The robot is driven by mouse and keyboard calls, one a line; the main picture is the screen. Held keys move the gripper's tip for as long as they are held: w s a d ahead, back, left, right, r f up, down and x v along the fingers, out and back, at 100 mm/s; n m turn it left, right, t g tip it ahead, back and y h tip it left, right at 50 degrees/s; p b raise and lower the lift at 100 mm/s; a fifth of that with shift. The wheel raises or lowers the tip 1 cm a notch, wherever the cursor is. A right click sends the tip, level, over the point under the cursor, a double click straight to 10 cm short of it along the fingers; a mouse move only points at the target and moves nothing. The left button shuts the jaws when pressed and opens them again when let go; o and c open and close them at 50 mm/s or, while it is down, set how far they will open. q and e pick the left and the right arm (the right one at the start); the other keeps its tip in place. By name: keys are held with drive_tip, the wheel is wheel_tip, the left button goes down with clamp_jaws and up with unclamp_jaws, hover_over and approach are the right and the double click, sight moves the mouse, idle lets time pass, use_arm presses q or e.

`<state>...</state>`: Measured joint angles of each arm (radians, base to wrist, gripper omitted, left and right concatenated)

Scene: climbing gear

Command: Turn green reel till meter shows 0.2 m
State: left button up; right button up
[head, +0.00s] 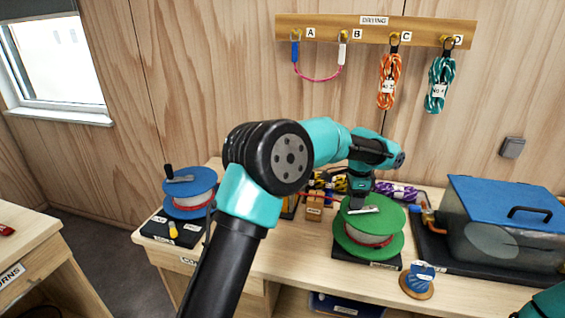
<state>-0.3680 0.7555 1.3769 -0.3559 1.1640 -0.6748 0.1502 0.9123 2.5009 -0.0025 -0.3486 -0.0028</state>
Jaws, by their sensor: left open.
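The green reel (384,222) stands on a dark base with a small label at its front, on the right part of the bench. Its flanges are green, with pale line wound between them and a light crank bar on top. My left gripper (360,203) is open, pointing down just above the reel's top by the crank. Whether its fingers touch the crank I cannot tell. No meter reading is legible. My right gripper is not in view; only a teal part of my right arm shows at the lower right corner.
A blue reel (190,190) stands at the bench's left end. A clear box with a blue lid (520,200) is at right. Coiled ropes lie behind my arm. A drying rail (375,31) hangs on the wall.

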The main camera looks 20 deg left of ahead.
use_arm(q)
wheel_tip(320, 180, up, 16)
drive_tip(key=shift+r, duration=0.25)
idle(0.6)
